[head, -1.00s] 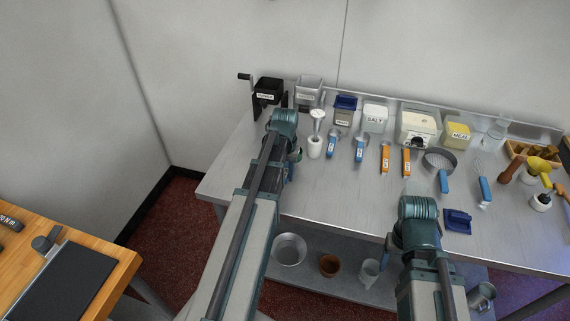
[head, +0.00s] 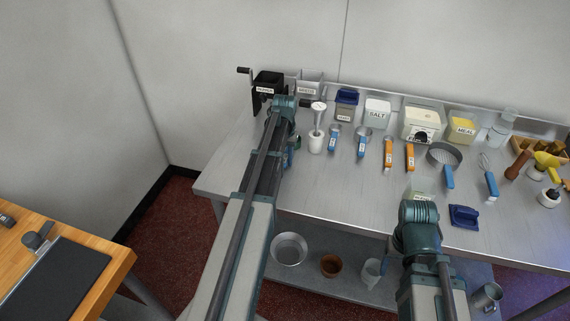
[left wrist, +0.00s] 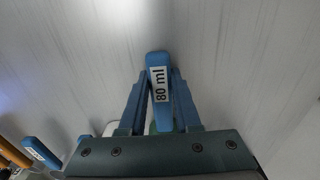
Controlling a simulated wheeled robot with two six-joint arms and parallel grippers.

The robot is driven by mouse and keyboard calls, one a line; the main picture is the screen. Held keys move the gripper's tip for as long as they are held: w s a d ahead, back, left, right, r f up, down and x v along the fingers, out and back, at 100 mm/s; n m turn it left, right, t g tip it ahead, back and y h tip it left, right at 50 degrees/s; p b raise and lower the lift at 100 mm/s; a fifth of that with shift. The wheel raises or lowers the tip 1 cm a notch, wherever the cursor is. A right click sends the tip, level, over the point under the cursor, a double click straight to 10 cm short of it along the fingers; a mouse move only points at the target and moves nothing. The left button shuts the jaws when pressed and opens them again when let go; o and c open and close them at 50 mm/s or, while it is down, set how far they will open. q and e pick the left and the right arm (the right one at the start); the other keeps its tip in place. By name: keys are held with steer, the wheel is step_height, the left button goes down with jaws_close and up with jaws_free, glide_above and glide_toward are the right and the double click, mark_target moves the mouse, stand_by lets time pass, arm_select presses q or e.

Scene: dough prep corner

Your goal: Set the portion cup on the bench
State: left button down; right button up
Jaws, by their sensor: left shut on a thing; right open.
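My left gripper (left wrist: 158,105) is shut on a blue handle (left wrist: 157,75) labelled "80 ml", which I take to be the portion cup's. The handle stands between the two fingers in the left wrist view; the cup's bowl is not clear there. In the head view the left arm reaches over the left end of the steel bench (head: 330,185), and its forearm hides most of the gripper and cup. I cannot tell whether the cup touches the bench. My right gripper (head: 420,204) is open above the front of the bench, its fingers mostly hidden by the wrist.
A black mill (head: 268,86) with a crank stands close behind the left wrist. A white holder (head: 316,144) is just to the right, then blue-handled scoops (head: 362,146) and orange-handled tools (head: 388,154). Labelled tubs line the back. The bench's front middle is clear.

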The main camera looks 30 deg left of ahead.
arm_select(q)
steer(key=shift+f, duration=0.15)
steer(key=c, duration=0.6)
jaws_free()
steer(key=shift+r, duration=0.2)
step_height(320, 180, up, 12)
steer(key=p, duration=1.2)
steer(key=shift+s, duration=0.1)
